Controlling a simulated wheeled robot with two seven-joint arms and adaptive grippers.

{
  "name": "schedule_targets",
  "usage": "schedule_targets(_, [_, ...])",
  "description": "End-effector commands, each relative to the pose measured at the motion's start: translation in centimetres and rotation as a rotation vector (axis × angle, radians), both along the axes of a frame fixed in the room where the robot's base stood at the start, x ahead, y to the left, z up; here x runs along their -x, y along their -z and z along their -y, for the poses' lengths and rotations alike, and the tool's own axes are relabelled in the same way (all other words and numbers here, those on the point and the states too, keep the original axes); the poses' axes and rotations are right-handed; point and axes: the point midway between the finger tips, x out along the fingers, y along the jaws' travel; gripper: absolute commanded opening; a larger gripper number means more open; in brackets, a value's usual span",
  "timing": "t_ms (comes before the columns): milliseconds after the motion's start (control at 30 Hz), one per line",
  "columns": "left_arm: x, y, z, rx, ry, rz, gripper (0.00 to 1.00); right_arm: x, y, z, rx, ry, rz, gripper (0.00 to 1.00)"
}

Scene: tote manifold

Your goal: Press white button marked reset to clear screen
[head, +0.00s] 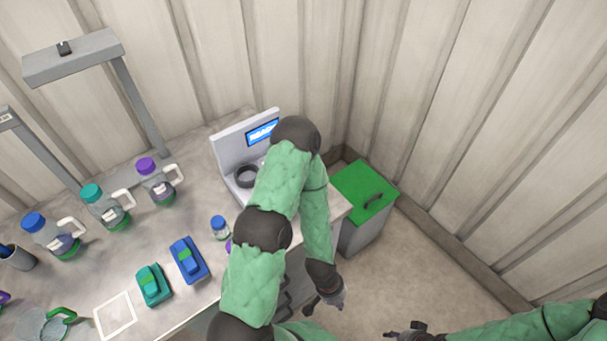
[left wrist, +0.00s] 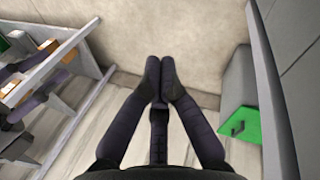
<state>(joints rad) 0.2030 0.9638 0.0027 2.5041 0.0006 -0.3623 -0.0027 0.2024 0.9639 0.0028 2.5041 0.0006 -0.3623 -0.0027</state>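A grey device (head: 229,150) with an upright panel stands at the back right of the bench. Its blue lit screen (head: 262,132) shows white marks too small to read. A dark ring (head: 246,176) sits on its base. My left elbow covers the device's right part, and I cannot make out a white reset button. My left gripper (head: 326,300) hangs low off the bench's right end, pointing down, away from the device. In the left wrist view its fingertips (left wrist: 160,62) are together with nothing between them. My right gripper (head: 406,333) is at the bottom edge, small and unclear.
A green-lidded bin (head: 365,188) stands on the floor right of the bench; its lid also shows in the left wrist view (left wrist: 240,124). Bottles (head: 108,208), a small vial (head: 220,228), blue (head: 189,260) and teal (head: 154,285) items stand on the bench (head: 190,215). Corrugated walls close the corner.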

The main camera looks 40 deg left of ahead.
Motion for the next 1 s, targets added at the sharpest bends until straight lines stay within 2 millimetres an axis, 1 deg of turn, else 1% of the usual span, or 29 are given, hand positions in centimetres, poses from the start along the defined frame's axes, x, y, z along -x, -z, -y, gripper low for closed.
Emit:
schedule_targets(33, [0.0, 0.0, 0.0, 0.0, 0.0, 0.0, 0.0, 0.0, 0.0, 0.0, 0.0, 0.0, 0.0, 0.45])
schedule_targets(67, [0.0, 0.0, 0.0, 0.0, 0.0, 0.001, 0.0, 0.0, 0.0, 0.0, 0.0, 0.0, 0.0, 0.53])
schedule_targets(100, [-0.2, -0.2, -0.1, 0.0, -0.001, 0.004, 0.0, 0.0, -0.2, 0.0, 0.0, 0.0, 0.0, 0.65])
schedule_targets(133, [-0.3, -0.4, -0.1, 0.0, -0.002, 0.008, 0.0, 0.0, -0.3, 0.0, 0.0, 0.0, 0.0, 0.69])
schedule_targets(167, [-0.6, -0.7, -0.3, 0.002, -0.003, 0.015, 0.0, 0.0, -0.6, 0.0, 0.0, 0.0, 0.0, 0.69])
schedule_targets(267, [-1.9, -2.6, -1.0, 0.008, -0.008, 0.052, 0.0, 0.0, -2.2, 0.0, 0.0, 0.0, 0.001, 0.69])
schedule_targets(367, [-4.0, -5.6, -2.3, 0.015, -0.009, 0.117, 0.0, -0.1, -4.6, 0.0, 0.0, 0.0, 0.001, 0.69])
schedule_targets(400, [-5.0, -7.0, -3.1, 0.017, -0.009, 0.149, 0.0, -0.1, -5.7, 0.0, 0.0, 0.0, 0.001, 0.69])
schedule_targets(467, [-6.4, -9.3, -4.2, 0.019, -0.009, 0.196, 0.0, -0.1, -7.4, 0.0, 0.0, 0.001, 0.002, 0.69])
schedule_targets(500, [-7.3, -10.7, -5.1, 0.018, -0.008, 0.229, 0.0, -0.1, -8.5, 0.0, 0.0, 0.001, 0.002, 0.69])
schedule_targets(667, [-10.5, -16.6, -8.7, 0.004, 0.003, 0.353, 0.0, -0.1, -12.7, 0.0, 0.0, 0.001, 0.002, 0.69])
schedule_targets(700, [-11.3, -18.1, -9.7, -0.003, 0.008, 0.385, 0.0, -0.1, -13.7, 0.0, 0.0, 0.001, 0.002, 0.69])
schedule_targets(767, [-12.3, -20.3, -11.3, -0.015, 0.016, 0.43, 0.0, -0.1, -15.2, 0.0, 0.0, 0.001, 0.002, 0.69])
schedule_targets(800, [-12.9, -21.8, -12.5, -0.026, 0.021, 0.462, 0.0, -0.1, -16.1, 0.0, 0.0, 0.001, 0.002, 0.69])
schedule_targets(867, [-13.8, -24.2, -14.3, -0.044, 0.032, 0.51, 0.0, 0.0, -17.5, 0.0, 0.0, 0.001, 0.002, 0.69])
schedule_targets(900, [-14.4, -25.8, -15.6, -0.06, 0.044, 0.544, 0.0, 0.0, -18.4, 0.0, 0.0, 0.001, 0.002, 0.69])
schedule_targets(967, [-15.1, -27.9, -17.7, -0.087, 0.062, 0.595, 0.0, -0.1, -19.5, 0.0, 0.0, 0.001, 0.002, 0.69])
schedule_targets(1000, [-15.6, -29.2, -19.2, -0.108, 0.079, 0.629, 0.0, -0.1, -19.9, 0.0, 0.0, 0.001, 0.002, 0.69])
